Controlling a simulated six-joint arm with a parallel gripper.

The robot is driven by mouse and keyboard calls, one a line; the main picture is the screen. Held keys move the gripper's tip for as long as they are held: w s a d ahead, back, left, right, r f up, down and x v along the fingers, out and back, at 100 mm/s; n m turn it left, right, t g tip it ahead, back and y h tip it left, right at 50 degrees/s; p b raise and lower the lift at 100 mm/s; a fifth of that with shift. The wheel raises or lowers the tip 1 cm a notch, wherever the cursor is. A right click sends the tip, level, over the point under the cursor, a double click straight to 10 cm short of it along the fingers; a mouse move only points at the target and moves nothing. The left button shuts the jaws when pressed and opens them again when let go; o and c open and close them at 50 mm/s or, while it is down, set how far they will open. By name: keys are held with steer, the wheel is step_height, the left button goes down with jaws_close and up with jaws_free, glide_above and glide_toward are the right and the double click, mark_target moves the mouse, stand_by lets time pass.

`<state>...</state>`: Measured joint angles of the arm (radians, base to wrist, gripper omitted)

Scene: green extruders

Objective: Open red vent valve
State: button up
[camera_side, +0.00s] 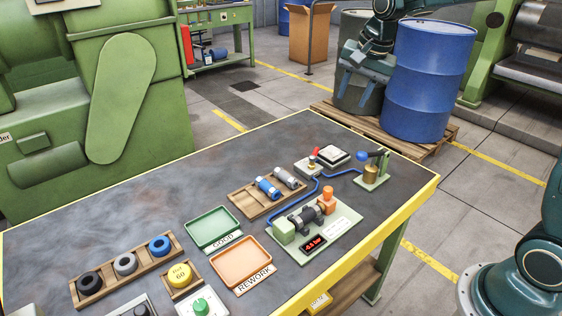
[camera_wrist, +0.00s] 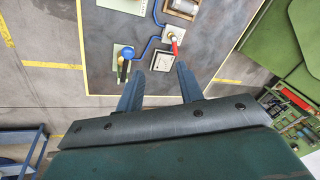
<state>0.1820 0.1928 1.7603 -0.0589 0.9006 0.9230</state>
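The red vent valve (camera_side: 313,159) stands on a small light plate near the far edge of the workbench in the side view. Its red handle (camera_wrist: 175,46) also shows in the wrist view, above and between my fingertips in the picture. My gripper (camera_side: 366,68) is high above the bench's far side, in front of the drums. In the wrist view my gripper (camera_wrist: 160,70) has its two fingers spread apart with nothing between them. It is clear of the valve and not touching it.
A square gauge (camera_side: 333,155) sits beside the valve. A brass valve (camera_side: 371,173) with a dark lever and blue knob stands to the right, with blue tubing on the bench. A pump unit (camera_side: 312,215) is nearer.

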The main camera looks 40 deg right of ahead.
steer(key=g+y, duration=0.1)
glide_above(316, 151)
steer(key=s+d, duration=0.2)
steer(key=s, duration=0.1)
steer(key=s+d+f+x, duration=0.1)
steer(key=s+x, duration=0.1)
steer(key=x, duration=0.9)
steer(key=shift+w+a+r, duration=0.1)
steer(key=shift+a+r, duration=0.2)
steer(key=shift+a, duration=0.05)
steer(key=x, duration=1.3)
steer(key=shift+a+f, duration=0.2)
steer(key=shift+f, duration=0.25)
jaws_close()
